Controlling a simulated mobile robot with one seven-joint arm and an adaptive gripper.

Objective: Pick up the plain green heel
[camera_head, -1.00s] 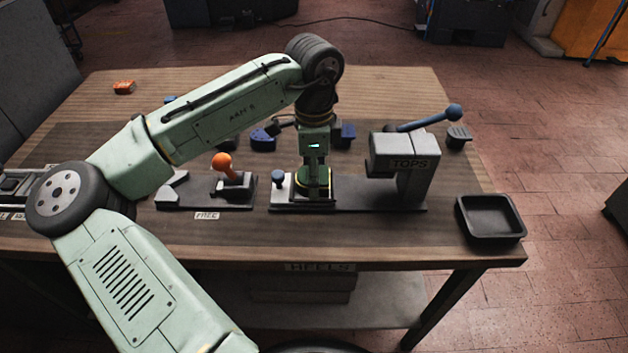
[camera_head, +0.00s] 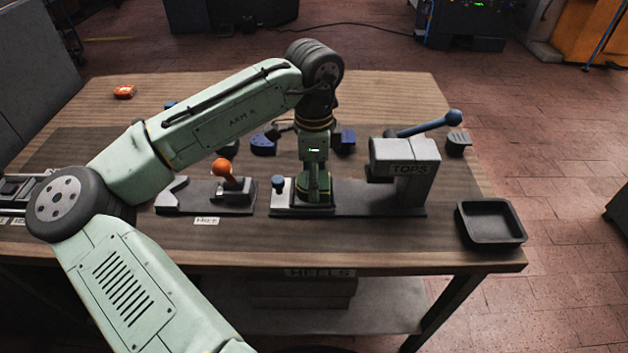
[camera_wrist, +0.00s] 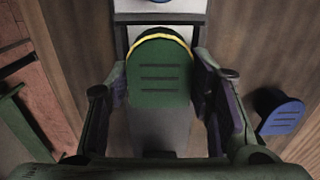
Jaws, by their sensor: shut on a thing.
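A green heel (camera_wrist: 160,72) with a yellow line along its rounded edge and several dark grooves across its face sits between my fingers in the wrist view. My gripper (camera_wrist: 162,90) is shut on it, one finger on each side. In the head view my gripper (camera_head: 315,188) points straight down at the left part of the press base (camera_head: 370,208), and the heel is mostly hidden by the fingers. I cannot tell whether the heel still touches the base.
A black tray (camera_head: 490,220) lies at the right edge. An orange-knobbed clamp (camera_head: 228,182) is to the left. Blue heels (camera_head: 263,145) lie behind; one shows in the wrist view (camera_wrist: 283,115).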

